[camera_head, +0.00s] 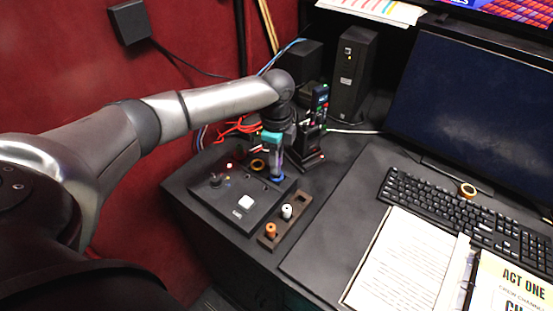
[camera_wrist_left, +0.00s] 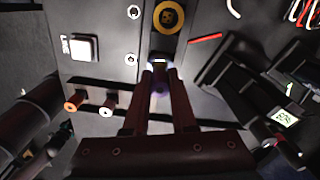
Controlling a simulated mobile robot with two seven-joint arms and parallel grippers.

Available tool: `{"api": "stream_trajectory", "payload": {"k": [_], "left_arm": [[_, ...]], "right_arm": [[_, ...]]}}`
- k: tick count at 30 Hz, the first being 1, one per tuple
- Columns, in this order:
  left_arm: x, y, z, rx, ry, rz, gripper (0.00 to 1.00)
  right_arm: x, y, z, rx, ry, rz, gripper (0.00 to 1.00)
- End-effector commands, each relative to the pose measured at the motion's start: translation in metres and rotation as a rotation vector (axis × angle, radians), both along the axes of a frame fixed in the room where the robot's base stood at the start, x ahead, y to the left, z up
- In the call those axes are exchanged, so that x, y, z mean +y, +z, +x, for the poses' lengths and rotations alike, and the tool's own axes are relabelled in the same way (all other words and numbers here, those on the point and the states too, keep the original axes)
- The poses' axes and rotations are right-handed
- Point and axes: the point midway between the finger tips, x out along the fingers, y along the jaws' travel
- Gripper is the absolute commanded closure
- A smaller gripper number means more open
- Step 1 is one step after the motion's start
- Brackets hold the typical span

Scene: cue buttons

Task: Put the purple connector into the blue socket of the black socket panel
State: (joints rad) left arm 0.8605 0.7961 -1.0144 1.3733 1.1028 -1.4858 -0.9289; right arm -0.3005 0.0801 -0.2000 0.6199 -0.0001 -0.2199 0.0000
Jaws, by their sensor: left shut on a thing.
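The black socket panel (camera_head: 232,213) lies on the desk, left of centre in the head view. Its blue socket (camera_head: 278,178) shows as a blue ring near the panel's right corner. My left gripper (camera_head: 275,172) points down right over that socket. In the left wrist view its two fingers (camera_wrist_left: 160,75) are shut on a small dark purple connector (camera_wrist_left: 160,86), mostly hidden between them. A bright bluish patch shows at the fingertips, at the socket. I cannot tell how deep the connector sits in it. My right gripper is not in view.
A brown rack (camera_head: 301,206) beside the panel holds a white connector (camera_head: 287,211) and an orange connector (camera_head: 270,231). A yellow ring (camera_head: 258,165) and a white button (camera_head: 246,202) are near. Dark devices (camera_head: 313,135) stand close behind the gripper. A keyboard (camera_head: 450,215) lies to the right.

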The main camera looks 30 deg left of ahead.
Motion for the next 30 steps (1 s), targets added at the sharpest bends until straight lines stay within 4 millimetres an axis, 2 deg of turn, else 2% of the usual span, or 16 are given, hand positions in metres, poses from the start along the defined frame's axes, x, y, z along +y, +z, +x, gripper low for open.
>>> {"api": "stream_trajectory", "payload": {"k": [30], "left_arm": [[-0.0005,-0.0015,-0.0002,0.001,-0.001,-0.001,1.0]], "right_arm": [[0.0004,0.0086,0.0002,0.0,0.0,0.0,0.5]]}}
